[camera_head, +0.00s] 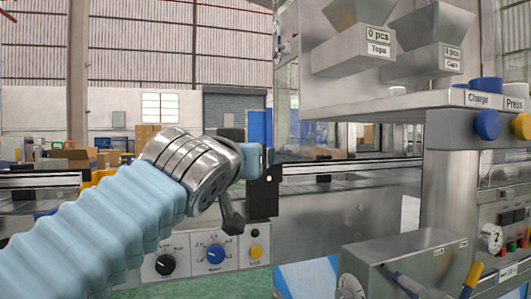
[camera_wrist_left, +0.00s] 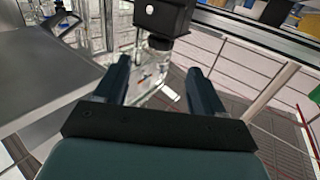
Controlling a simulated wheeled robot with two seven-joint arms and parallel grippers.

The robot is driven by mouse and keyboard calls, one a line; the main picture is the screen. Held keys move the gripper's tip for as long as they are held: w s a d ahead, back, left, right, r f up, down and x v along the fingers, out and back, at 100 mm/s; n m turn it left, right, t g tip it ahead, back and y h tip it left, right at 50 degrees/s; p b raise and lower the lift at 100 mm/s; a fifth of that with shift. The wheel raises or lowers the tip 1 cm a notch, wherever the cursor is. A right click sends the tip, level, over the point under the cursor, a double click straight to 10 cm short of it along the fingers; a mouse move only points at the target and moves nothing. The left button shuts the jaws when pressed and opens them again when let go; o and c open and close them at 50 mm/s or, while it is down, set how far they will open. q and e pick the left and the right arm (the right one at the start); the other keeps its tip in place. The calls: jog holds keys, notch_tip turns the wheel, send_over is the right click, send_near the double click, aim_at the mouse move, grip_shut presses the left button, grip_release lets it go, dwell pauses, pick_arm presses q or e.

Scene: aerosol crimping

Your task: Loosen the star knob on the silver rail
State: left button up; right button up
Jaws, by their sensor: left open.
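My left arm in its pale blue sleeve reaches in from the left in the head view, and its gripper (camera_head: 240,185) is at a black block with a white dot (camera_head: 265,192) in front of the silver rail (camera_head: 350,169). In the left wrist view the gripper (camera_wrist_left: 158,78) is open, its two dark fingers apart with nothing clearly held between them. The black block (camera_wrist_left: 160,14) is just beyond the fingertips. A small greyish rounded part (camera_wrist_left: 160,43) is under it; I cannot tell if it is the star knob. No star shape is clear in the head view. My right gripper is out of view.
A control panel with dials (camera_head: 212,254) is below the rail. A metal box (camera_head: 405,262) stands at the lower right, and a shelf (camera_head: 440,108) with blue and yellow knobs is above it. Hoppers (camera_head: 365,45) hang at the upper right.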

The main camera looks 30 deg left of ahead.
pick_arm(q)
jog(key=p+x, duration=0.2)
jog(key=x, duration=0.9)
jog(key=shift+f, duration=0.1)
jog(key=shift+c, duration=0.3)
jog(key=c, duration=0.9)
